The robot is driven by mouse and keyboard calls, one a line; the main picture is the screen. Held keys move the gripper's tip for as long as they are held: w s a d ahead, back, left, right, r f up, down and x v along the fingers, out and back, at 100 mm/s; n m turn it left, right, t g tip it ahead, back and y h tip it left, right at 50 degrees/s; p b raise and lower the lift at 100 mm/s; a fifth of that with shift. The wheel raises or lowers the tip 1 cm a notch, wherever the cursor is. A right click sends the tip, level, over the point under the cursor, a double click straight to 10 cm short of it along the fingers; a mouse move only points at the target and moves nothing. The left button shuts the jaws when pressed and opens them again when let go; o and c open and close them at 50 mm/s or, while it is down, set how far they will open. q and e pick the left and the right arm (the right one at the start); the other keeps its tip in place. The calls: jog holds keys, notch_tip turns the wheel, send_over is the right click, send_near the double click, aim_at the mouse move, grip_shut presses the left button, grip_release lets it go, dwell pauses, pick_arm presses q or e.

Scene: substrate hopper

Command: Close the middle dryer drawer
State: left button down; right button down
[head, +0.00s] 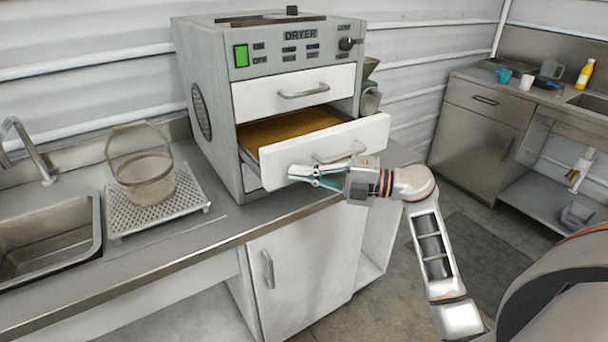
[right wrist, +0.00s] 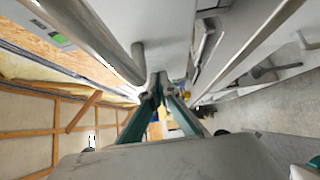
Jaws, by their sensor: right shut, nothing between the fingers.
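The grey dryer (head: 205,60) stands on the counter. Its middle drawer (head: 360,133) is pulled out, and a brown tray surface (head: 285,128) shows inside. The drawer has a white front with a bar handle (head: 342,154). The top drawer (head: 293,92) is shut. The bottom drawer is mostly hidden behind the middle one. My right gripper (head: 296,174) is shut and empty, in front of the lower left part of the middle drawer's front. In the right wrist view its fingers (right wrist: 157,82) meet close to a grey bar; I cannot tell whether they touch it. My left gripper is not in view.
A wire basket (head: 147,180) sits on a perforated rack (head: 158,206) left of the dryer, beside a sink (head: 45,240). A white cabinet door (head: 312,265) is below the counter. A second counter with cups and a yellow bottle (head: 585,74) stands at the right.

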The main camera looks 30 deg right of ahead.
jog(key=shift+w, duration=0.55)
jog(key=w, duration=0.7)
jog(key=shift+w+a, duration=0.1)
jog(key=shift+a, duration=0.15)
jog(key=w, duration=0.2)
jog(key=w+b, duration=0.1)
jog(key=w, duration=0.2)
jog(key=w+b, duration=0.1)
jog(key=w, duration=0.2)
jog(key=shift+a+f, duration=0.15)
jog(key=shift+a, duration=0.2)
jog(key=shift+w+b, duration=0.1)
jog(key=shift+b, duration=0.2)
jog(key=shift+d+r, duration=0.1)
jog(key=shift+r, duration=0.25)
